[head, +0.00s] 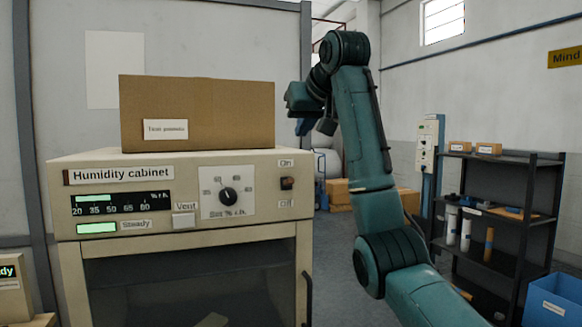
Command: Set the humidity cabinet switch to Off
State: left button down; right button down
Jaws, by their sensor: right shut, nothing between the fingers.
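The humidity cabinet (180,165) is a cream box on the left, with its name on a label at the upper left of its panel. Its switch (287,183) is a small dark reddish rocker at the panel's right end. An "On" label is above it and an "Off" label below it. I cannot tell which way the rocker is tipped. My right gripper (304,127) is shut and empty. It hangs above and slightly right of the switch, apart from it, beside the carton. My left gripper is not in view.
A cardboard carton (198,113) sits on top of the cabinet. A round dial (228,196) and a Vent button (184,221) are left of the switch. The cabinet door has a dark handle (307,298). A dark shelf rack (500,215) and blue bin (552,300) stand at the right.

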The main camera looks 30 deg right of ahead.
jog(key=p, duration=0.3)
send_over(289, 182)
jog(key=f, duration=0.5)
jog(key=shift+w+d, duration=0.25)
jog(key=shift+d, duration=0.1)
jog(key=f, duration=0.2)
jog(key=shift+s+f, duration=0.2)
jog(key=shift+f, duration=0.15)
jog(key=shift+s+f, duration=0.15)
jog(key=shift+f, duration=0.5)
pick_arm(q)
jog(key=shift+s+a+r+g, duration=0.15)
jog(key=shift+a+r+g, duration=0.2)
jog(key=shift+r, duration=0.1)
pick_arm(e)
jog(key=shift+s+a+f, duration=0.1)
jog(key=shift+s+f, duration=0.05)
jog(key=shift+f, duration=0.05)
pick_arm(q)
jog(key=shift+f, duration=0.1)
